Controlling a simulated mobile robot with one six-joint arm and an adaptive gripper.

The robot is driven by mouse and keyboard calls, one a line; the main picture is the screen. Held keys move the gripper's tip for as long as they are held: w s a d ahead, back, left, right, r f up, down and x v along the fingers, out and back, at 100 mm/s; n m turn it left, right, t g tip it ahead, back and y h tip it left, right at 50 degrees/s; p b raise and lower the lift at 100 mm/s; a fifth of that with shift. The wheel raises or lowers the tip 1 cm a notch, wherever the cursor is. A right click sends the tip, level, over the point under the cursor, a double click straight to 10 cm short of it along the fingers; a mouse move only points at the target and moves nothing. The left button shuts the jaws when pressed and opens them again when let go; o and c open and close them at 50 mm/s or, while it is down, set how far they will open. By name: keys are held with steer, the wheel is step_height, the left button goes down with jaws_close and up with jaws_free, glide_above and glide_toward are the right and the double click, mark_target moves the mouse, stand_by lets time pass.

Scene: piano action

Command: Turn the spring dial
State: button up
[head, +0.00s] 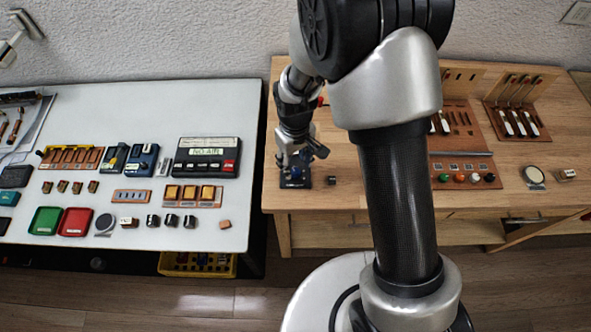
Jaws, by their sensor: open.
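My gripper (297,162) points down at the left end of the wooden table, with its fingers open. Directly below it is a small dark base with a blue part on top (295,181), which may be the spring dial. The gripper covers much of it. I cannot tell whether the fingers touch the blue part or stand around it, nor which way the dial is turned.
A small dark cube (331,181) sits just right of the dark base. My arm hides the middle of the wooden table (330,205). A strip of coloured knobs (466,178) lies farther right. The white table (215,108) at left holds a "NO AIR" box (207,157).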

mark_target(295, 171)
steer(key=shift+f+b, duration=0.4)
steer(key=shift+f, duration=1.55)
steer(key=shift+c, duration=0.4)
jaws_close()
steer(key=shift+m, duration=1.4)
steer(key=shift+o, duration=0.4)
jaws_free()
steer(key=shift+r, duration=0.15)
